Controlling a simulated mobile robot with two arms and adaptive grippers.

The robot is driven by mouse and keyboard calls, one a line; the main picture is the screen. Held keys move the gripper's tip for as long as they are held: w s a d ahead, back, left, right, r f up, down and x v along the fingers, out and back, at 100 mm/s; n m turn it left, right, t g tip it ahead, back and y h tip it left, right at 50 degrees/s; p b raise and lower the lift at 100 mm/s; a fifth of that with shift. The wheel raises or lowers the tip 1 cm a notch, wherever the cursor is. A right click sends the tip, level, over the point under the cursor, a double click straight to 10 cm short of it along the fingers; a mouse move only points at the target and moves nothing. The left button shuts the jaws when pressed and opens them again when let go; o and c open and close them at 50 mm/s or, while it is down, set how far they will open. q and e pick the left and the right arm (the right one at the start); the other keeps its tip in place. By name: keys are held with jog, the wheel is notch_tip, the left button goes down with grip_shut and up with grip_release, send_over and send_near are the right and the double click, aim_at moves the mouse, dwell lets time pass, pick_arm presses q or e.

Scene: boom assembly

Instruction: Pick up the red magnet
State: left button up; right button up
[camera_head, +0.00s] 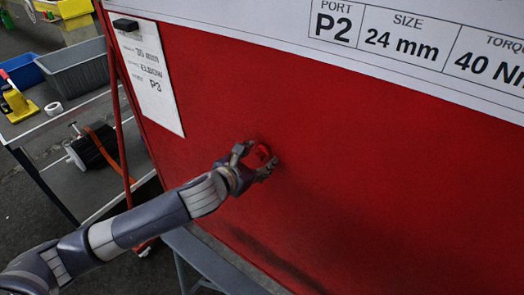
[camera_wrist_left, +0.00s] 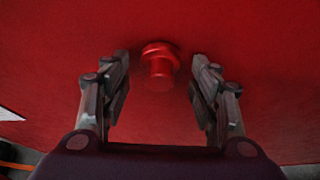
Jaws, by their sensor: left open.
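The red magnet (camera_wrist_left: 159,66) is a small round knob on the red board. It shows in the left wrist view between the open fingers, just ahead of their tips. In the head view the magnet (camera_head: 262,153) shows between the fingers of my left gripper (camera_head: 257,160). My left gripper also shows in the left wrist view (camera_wrist_left: 160,70), open, with space between each finger and the magnet. My right gripper is in neither view.
The large red board (camera_head: 390,170) carries a white header strip (camera_head: 420,50). A white sheet (camera_head: 150,75) hangs at its upper left under a black clip (camera_head: 126,25). A cart at left holds a grey bin (camera_head: 75,70) and a yellow tool (camera_head: 18,105).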

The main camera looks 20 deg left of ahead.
pick_arm(q)
jog(key=c, duration=1)
jog(key=shift+r, duration=0.1)
